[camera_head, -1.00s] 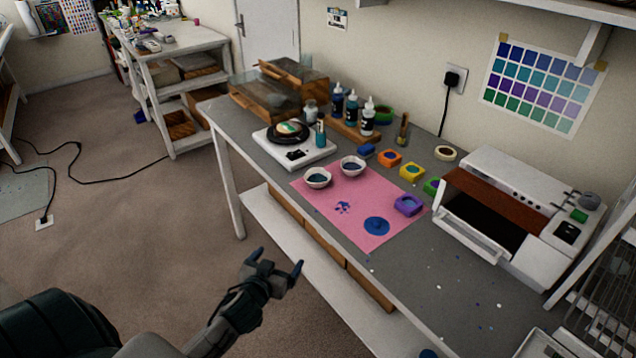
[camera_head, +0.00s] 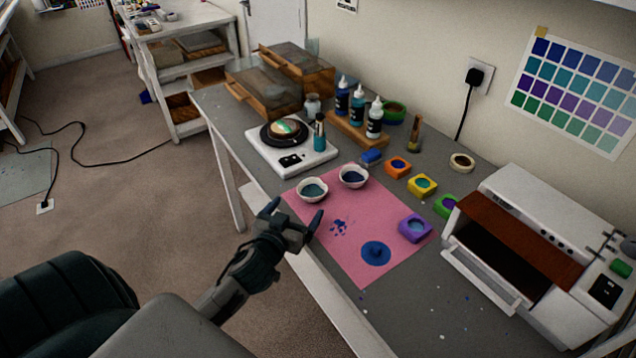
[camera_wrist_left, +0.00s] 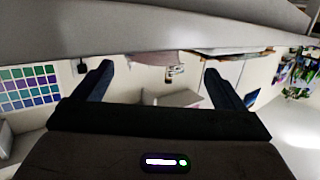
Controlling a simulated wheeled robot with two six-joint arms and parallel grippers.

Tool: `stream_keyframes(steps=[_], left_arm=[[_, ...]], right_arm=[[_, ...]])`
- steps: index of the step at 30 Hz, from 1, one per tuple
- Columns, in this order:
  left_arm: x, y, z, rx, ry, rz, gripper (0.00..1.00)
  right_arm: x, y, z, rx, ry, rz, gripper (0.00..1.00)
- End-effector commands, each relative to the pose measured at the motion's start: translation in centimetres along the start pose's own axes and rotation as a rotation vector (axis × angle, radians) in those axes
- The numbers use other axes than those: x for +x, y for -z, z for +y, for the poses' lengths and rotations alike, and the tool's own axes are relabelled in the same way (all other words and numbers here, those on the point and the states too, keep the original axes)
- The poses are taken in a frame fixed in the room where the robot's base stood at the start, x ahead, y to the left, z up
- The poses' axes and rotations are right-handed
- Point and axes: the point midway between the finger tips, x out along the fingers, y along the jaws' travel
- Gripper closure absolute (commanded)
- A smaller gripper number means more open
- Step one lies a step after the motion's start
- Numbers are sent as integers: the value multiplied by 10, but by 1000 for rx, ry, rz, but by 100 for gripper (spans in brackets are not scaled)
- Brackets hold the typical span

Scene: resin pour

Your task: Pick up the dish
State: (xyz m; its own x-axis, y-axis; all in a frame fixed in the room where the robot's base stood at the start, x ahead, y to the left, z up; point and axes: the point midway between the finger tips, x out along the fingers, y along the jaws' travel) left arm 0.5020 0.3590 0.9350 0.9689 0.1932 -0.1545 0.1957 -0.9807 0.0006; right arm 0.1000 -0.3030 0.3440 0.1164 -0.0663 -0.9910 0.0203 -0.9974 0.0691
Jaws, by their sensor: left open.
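Two small white dishes with dark teal liquid stand on the pink mat (camera_head: 349,262). The left dish (camera_head: 312,198) is nearest my left gripper, and the other dish (camera_head: 353,183) is just to its right and farther back. My left gripper (camera_head: 294,212) is open and empty at the table's front edge, just in front of the left dish and apart from it, as far as I can tell. In the left wrist view, my left gripper's spread fingers (camera_wrist_left: 157,70) have nothing between them. The dishes cannot be made out there. My right gripper is not in view.
A white scale (camera_head: 312,163) carries a black round stand with a coloured disc. Bottles (camera_head: 374,120) stand on a wooden block behind. Several coloured moulds, including a purple one (camera_head: 415,230), sit right of the dishes. An open white oven (camera_head: 545,240) is at the right.

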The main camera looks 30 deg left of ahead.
Motion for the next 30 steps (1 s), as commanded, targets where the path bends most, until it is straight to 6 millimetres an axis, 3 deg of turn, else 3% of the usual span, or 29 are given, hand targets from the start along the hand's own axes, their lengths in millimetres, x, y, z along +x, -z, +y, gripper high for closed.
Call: stream_keyframes(steps=[6,10,21,30], left_arm=[[34,3,0,-1,1,0,8],[45,1,1,0,0,-1,8],[86,1,6,0,1,-1,8],[98,-2,6,0,0,-1,8]], right_arm=[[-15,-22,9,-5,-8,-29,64],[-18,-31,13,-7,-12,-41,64],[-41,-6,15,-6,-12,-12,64],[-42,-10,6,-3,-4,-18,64]])
